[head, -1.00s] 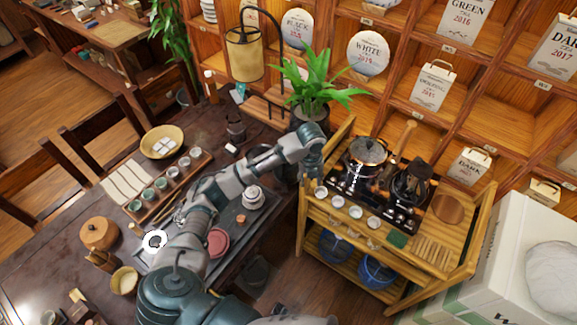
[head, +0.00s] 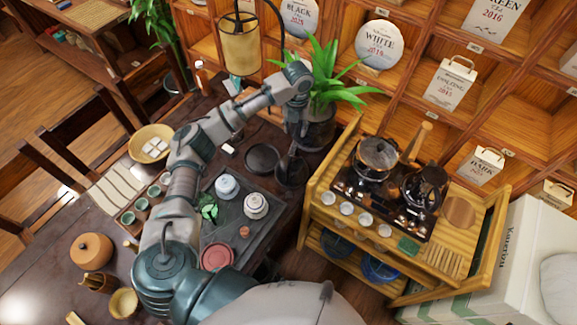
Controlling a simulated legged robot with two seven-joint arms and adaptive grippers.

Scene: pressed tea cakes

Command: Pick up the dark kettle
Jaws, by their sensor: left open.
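A dark kettle (head: 425,187) stands on the right burner of the wooden cart, its handle on top. My left gripper (head: 293,147) points down over the dark table's right end, well left of that kettle. It is open. A dark round vessel (head: 290,173) shows just below its fingers; I cannot tell whether they touch it, or whether it is a kettle too. My right gripper is out of view.
A shiny pot (head: 377,157) with a wooden handle stands beside the kettle. Several white cups (head: 346,208) line the cart's front. A plant (head: 320,85) stands close behind my gripper. A black disc (head: 262,158) and white teapot (head: 255,206) are on the table.

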